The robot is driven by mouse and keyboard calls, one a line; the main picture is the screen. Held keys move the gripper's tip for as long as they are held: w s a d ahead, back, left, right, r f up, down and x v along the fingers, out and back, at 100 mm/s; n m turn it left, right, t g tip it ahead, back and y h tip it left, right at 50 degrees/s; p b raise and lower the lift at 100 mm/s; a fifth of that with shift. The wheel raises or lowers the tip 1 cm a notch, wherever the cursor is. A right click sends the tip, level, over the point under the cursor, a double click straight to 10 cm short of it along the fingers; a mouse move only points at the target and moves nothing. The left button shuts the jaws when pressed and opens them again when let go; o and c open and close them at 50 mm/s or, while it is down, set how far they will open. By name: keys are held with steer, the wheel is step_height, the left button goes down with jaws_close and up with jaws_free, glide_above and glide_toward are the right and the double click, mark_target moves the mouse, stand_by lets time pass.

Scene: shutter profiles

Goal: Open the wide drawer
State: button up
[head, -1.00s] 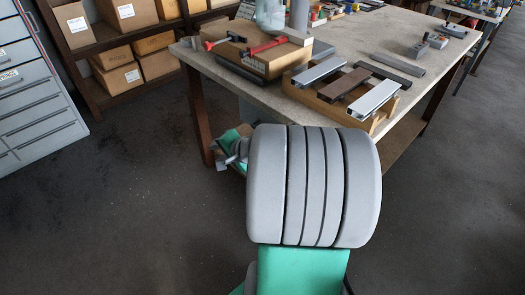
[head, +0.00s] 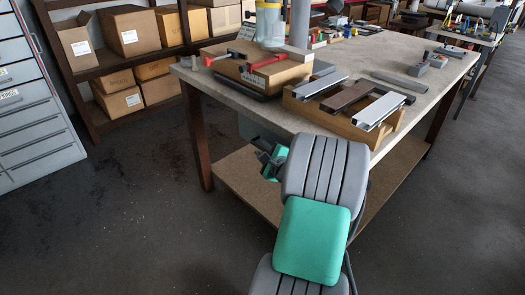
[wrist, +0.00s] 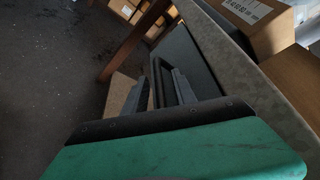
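A dark grey box-like front (wrist: 188,60), which looks like a wide drawer, sits under the bench top in the wrist view. In the head view only a grey patch (head: 252,128) of it shows below the bench edge, behind my arm. My gripper (head: 262,155) is beside the bench's near side, below the top.
The workbench (head: 225,78) carries a wooden tray (head: 340,123) of profiles and a wooden block with red-handled clamps (head: 270,63). A grey drawer cabinet (head: 35,110) stands at left. Shelves with cardboard boxes (head: 128,30) stand behind. The floor at left is clear.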

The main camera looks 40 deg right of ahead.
jaws_close()
stand_by(1.4)
